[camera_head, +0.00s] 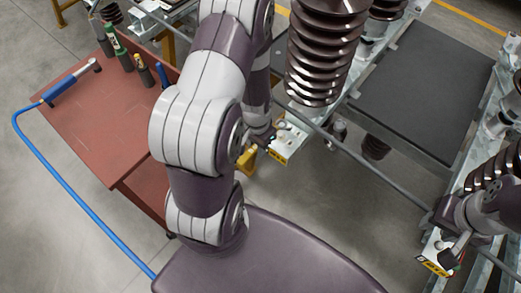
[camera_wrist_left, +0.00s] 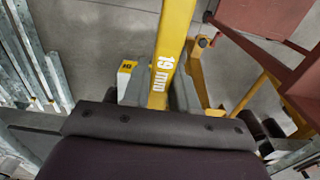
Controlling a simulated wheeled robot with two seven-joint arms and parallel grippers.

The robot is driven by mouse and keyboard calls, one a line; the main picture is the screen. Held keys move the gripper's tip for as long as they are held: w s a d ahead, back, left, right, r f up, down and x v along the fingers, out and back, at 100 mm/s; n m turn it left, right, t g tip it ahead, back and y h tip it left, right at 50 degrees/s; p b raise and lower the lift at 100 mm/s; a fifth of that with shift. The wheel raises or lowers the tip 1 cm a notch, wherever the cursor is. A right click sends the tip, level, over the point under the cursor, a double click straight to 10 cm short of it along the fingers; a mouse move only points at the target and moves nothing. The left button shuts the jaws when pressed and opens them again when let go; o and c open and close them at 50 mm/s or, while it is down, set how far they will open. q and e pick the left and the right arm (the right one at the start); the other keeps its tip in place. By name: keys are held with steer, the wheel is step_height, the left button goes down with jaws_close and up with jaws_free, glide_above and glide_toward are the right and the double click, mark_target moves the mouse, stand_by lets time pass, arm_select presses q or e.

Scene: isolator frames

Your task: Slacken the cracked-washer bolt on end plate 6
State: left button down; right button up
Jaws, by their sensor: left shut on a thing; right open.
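My left gripper (camera_head: 262,137) is mostly behind my left arm in the head view, close to an end plate with a yellow label (camera_head: 278,156). It is shut on a yellow wrench (camera_head: 246,160). In the left wrist view the wrench (camera_wrist_left: 170,45) reads "19 mm" and runs up, away from the grey fingers. A white block with a yellow label (camera_wrist_left: 126,66) shows left of it; its number is too small to read surely. The cracked-washer bolt cannot be made out. My right gripper (camera_head: 452,250) is open beside another yellow-labelled plate (camera_head: 434,268) at the lower right.
A red-brown bench (camera_head: 95,130) at the left holds a blue-handled tool (camera_head: 60,88) and several upright tools. Brown ribbed insulators (camera_head: 325,50) and steel frame bars (camera_head: 375,165) crowd the middle and right.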

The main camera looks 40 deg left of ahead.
step_height(320, 180, down, 4)
steer(key=b, duration=0.3)
steer(key=shift+r+b, duration=0.1)
steer(key=shift+b, duration=0.3)
steer(key=shift+r+p, duration=0.3)
steer(key=shift+f+b, duration=0.9)
stand_by(0.6)
stand_by(0.4)
